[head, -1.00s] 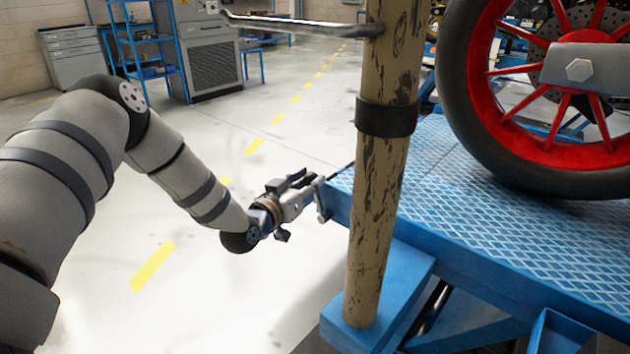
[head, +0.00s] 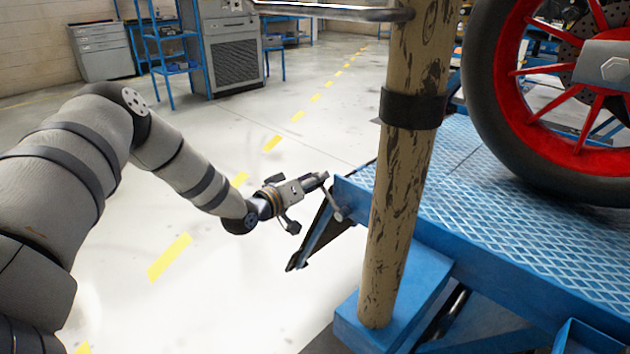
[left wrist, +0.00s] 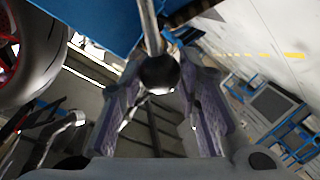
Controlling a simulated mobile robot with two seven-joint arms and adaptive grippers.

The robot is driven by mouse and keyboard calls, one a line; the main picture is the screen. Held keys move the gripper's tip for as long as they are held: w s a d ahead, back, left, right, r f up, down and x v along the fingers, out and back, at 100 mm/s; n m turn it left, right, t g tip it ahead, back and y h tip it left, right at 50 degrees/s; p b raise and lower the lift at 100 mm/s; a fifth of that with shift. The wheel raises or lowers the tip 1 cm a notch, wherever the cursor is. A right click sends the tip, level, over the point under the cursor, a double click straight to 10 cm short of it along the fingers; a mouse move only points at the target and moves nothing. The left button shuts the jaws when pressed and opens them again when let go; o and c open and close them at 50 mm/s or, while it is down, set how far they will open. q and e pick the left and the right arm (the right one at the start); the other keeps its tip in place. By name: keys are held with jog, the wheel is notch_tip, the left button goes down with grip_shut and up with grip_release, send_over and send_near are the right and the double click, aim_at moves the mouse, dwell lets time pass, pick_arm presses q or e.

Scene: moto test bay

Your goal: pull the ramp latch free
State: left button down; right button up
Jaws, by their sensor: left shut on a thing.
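The ramp latch shows in the left wrist view as a metal rod (left wrist: 150,28) ending in a dark round knob (left wrist: 158,74), coming from the blue lift table's edge. My left gripper (left wrist: 160,82) has a finger on each side of the knob and is shut on it. In the head view my left gripper (head: 318,182) is at the left end corner of the blue lift table (head: 480,205). A dark, blue-edged ramp flap (head: 322,236) slants down from that end.
A worn, tan post (head: 405,190) with a black band stands close to the right of my gripper. A motorcycle wheel (head: 515,150) with red spokes rests on the table. Blue shelves (head: 165,50) and grey cabinets (head: 105,52) stand far back. The floor at left is open.

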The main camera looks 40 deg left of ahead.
pick_arm(q)
jog(key=shift+f, duration=0.1)
jog(key=c, duration=1.2)
grip_release()
jog(key=shift+s, duration=0.1)
jog(key=s+r, duration=0.2)
jog(key=s, duration=0.9)
jog(key=shift+s+d, duration=0.25)
jog(key=shift+s, duration=0.1)
jog(key=shift+f, duration=0.1)
